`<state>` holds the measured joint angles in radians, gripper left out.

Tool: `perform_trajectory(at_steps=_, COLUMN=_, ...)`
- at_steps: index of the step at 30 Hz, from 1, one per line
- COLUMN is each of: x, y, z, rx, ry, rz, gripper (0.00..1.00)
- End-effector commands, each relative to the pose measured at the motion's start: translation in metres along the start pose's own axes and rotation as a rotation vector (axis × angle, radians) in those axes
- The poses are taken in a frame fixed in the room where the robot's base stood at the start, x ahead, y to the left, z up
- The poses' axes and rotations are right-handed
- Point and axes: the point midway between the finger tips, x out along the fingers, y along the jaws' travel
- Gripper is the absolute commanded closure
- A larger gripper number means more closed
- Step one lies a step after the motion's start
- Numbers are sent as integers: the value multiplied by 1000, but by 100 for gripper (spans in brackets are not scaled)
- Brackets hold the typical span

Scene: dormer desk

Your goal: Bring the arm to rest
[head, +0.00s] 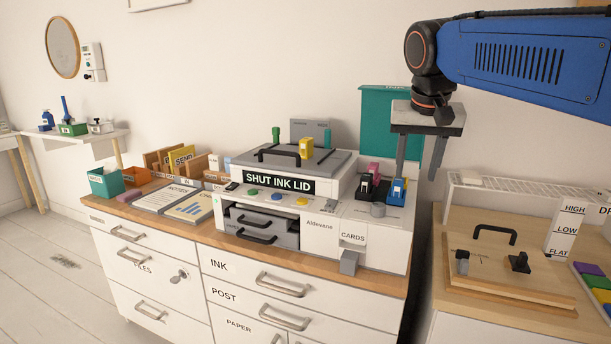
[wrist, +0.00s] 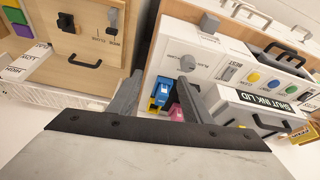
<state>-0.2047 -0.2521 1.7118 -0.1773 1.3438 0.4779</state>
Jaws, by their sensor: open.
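My gripper (head: 418,178) hangs from the blue arm at the upper right in the head view, fingers pointing down. It is open, with nothing between its fingers, which also show apart in the wrist view (wrist: 157,92). It is near the right end of the white printer (head: 375,226), close to the blue cartridge (head: 398,192) and the pink-and-black cartridge (head: 373,182). I cannot tell its exact height above them.
The printer stands on a wood-topped drawer cabinet (head: 165,262). To the right, a lower wooden top holds a board with a black handle (head: 494,234) and a white rack (head: 530,190). A teal panel (head: 378,125) stands behind the gripper. Open floor (head: 50,290) lies at left.

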Motion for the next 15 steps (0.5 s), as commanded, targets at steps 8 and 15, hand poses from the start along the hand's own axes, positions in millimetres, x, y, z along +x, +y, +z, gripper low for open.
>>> perform_trajectory(at_steps=8, x=43, y=50, z=98, rx=-91, ry=0, rz=-39, gripper=55)
perform_trajectory(at_steps=15, x=92, y=82, z=188, rx=-162, ry=10, rz=-72, gripper=55)
